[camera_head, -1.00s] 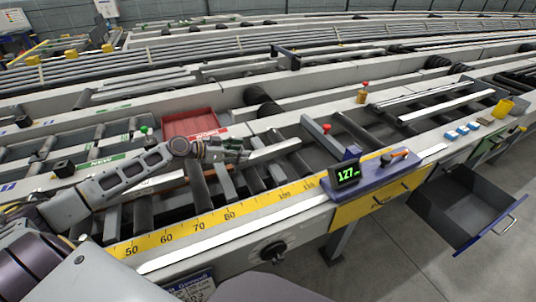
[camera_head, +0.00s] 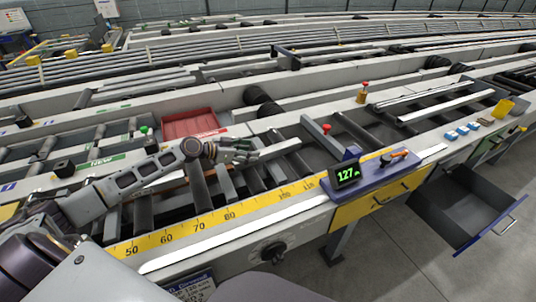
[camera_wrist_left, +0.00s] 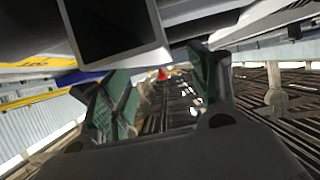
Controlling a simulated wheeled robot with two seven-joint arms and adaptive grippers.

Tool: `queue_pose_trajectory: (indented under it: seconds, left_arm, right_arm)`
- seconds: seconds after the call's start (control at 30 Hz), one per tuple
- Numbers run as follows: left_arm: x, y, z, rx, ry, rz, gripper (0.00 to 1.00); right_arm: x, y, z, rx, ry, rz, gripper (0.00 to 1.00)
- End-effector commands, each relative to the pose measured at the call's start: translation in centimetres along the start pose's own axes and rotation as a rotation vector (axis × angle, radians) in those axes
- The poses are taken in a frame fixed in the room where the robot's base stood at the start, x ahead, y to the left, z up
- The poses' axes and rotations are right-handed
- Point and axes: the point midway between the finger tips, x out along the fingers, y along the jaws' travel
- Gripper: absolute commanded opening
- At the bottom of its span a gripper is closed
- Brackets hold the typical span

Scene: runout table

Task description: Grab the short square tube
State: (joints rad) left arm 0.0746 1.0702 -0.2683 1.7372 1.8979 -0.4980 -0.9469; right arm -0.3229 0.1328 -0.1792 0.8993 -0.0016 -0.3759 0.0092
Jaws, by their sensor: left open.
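My left gripper (camera_head: 246,151) is open above the rollers of the runout table, in front of the red tray. A short pale grey bar (camera_head: 283,146), which looks like the short square tube, lies across the rollers just right of the fingertips, slanting up to the right. The gripper overlaps its near end, and I cannot tell whether they touch. In the left wrist view the two green-lined fingers (camera_wrist_left: 160,90) stand apart with nothing clearly held between them. I cannot make out the tube for sure there. My right gripper is not in view.
A red tray (camera_head: 189,123) stands behind the gripper. A red knob (camera_head: 326,128) stands to the right. A grey drawer (camera_head: 466,205) hangs open at the right.

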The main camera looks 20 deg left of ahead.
Motion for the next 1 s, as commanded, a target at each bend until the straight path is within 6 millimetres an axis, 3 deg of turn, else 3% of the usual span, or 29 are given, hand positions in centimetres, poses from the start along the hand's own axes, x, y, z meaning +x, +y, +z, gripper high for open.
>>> queue_pose_trajectory:
  seconds: [0.47, 1.0]
  left_arm:
    - [0.3, 0.0, -0.1, 0.000, 0.001, 0.000, 0.61]
    - [3.0, 0.3, -0.2, 0.000, 0.002, 0.000, 0.61]
  right_arm:
    - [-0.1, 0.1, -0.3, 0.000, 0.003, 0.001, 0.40]
    - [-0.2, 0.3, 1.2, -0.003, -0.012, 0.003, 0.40]
